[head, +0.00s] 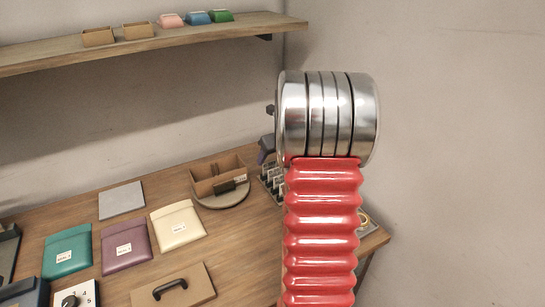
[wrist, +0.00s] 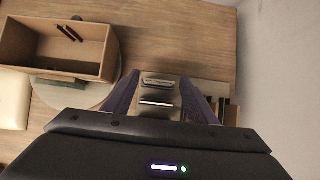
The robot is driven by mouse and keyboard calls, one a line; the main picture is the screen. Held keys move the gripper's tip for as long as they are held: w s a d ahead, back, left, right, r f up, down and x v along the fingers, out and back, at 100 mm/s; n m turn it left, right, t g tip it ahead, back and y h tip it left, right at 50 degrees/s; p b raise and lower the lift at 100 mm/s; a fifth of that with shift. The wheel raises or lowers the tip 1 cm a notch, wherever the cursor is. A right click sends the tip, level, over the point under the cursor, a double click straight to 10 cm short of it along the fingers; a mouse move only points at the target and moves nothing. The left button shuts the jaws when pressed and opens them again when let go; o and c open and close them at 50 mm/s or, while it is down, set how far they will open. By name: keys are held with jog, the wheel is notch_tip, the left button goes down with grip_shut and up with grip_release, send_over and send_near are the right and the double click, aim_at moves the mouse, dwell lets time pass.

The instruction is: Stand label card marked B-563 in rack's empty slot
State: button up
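A small dark rack (head: 272,187) holding several label cards stands near the table's right end in the head view, partly hidden behind my arm. The card markings are too small to read, so I cannot pick out B-563 or the empty slot. My gripper (wrist: 160,76) has two purple fingers, spread apart, in the wrist view. Between them, a pale-edged card (wrist: 157,102) shows nearly edge-on, with gaps to both fingers. In the head view only a bit of purple finger shows beside the arm, just behind the rack.
A brown open box (head: 217,174) sits on a round base left of the rack; it also shows in the wrist view (wrist: 55,66). Cream (head: 177,225), purple (head: 126,245) and teal (head: 67,251) pouches lie further left. A wall shelf (head: 150,46) runs above. The wall is close on the right.

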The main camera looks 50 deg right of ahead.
jog(key=shift+o, duration=1.3)
jog(key=v, duration=1.3)
jog(key=shift+s+r, duration=0.2)
jog(key=shift+r, duration=0.1)
jog(key=shift+a, duration=0.1)
